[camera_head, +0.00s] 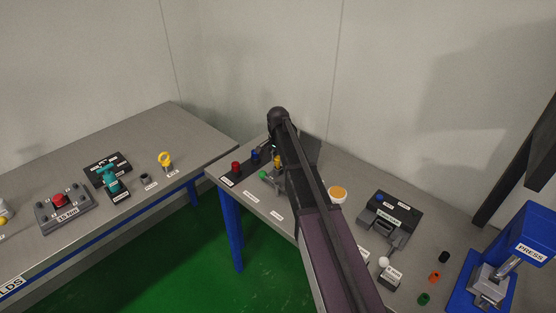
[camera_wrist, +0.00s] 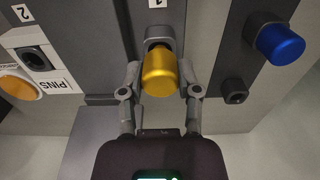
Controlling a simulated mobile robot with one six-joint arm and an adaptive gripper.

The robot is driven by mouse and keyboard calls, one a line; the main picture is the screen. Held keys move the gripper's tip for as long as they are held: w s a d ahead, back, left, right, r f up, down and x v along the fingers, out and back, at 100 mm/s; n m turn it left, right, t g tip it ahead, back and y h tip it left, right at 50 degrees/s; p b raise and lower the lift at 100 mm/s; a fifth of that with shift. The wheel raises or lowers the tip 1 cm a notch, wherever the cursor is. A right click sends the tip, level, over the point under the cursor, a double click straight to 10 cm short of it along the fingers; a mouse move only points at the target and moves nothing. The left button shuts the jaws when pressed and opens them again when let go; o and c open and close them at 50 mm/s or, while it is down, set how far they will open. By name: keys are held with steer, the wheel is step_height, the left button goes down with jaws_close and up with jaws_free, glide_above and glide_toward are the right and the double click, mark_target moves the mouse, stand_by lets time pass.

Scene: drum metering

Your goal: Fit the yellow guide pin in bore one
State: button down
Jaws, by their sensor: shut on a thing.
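The yellow guide pin (camera_wrist: 160,75) is between the two fingers of my gripper (camera_wrist: 161,88) in the wrist view. The gripper is shut on it, one finger on each side. The pin's far end meets a grey holder (camera_wrist: 159,33) beside a label "1" (camera_wrist: 158,3). A dark gap shows at the top of the pin; I cannot tell how deep it sits. In the head view, a yellow piece (camera_head: 277,162) shows left of my arm, which hides the gripper.
A blue-capped pin (camera_wrist: 279,43) stands to the right, with an empty dark socket (camera_wrist: 235,91) near it. A black bore fixture (camera_wrist: 40,58) by labels "2" and "PINS" is to the left. In the head view, a red pin (camera_head: 236,167) stands on the same bench.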

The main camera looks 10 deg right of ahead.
mark_target(278, 157)
steer(key=shift+f+b, duration=0.85)
steer(key=shift+f, duration=0.05)
steer(key=shift+c, duration=1.2)
jaws_free()
steer(key=shift+r, duration=0.15)
step_height(278, 157, up, 9)
steer(key=p, duration=0.9)
